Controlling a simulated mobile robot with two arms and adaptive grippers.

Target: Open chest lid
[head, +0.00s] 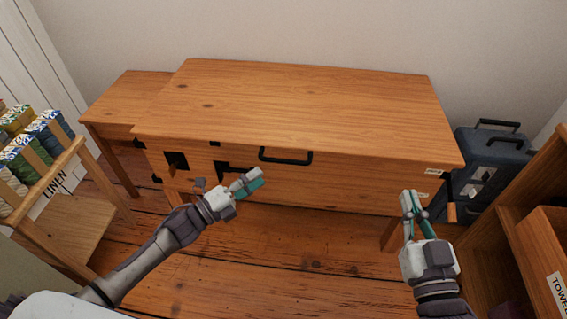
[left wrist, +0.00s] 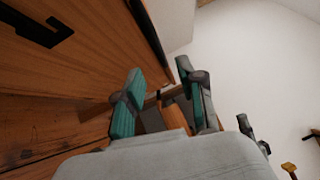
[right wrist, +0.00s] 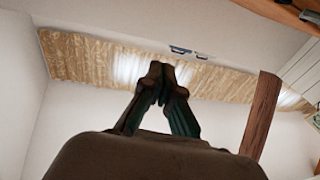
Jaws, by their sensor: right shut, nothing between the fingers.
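The wooden chest (head: 300,100) stands against the wall in the head view, its flat lid down. A black handle (head: 286,161) sits at the lid's front edge, with dark metal fittings on the front to its left. My right gripper (head: 411,194) is shut and empty, near the chest's front right corner. It points upward in the right wrist view (right wrist: 159,68).
A rack (head: 60,185) with rolled textiles and a LINEN label stands at the left. A lower wooden table (head: 120,95) adjoins the chest's left. Dark blue cases (head: 490,160) and a wooden shelf (head: 540,190) are at the right. The plank floor (head: 300,250) in front is clear.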

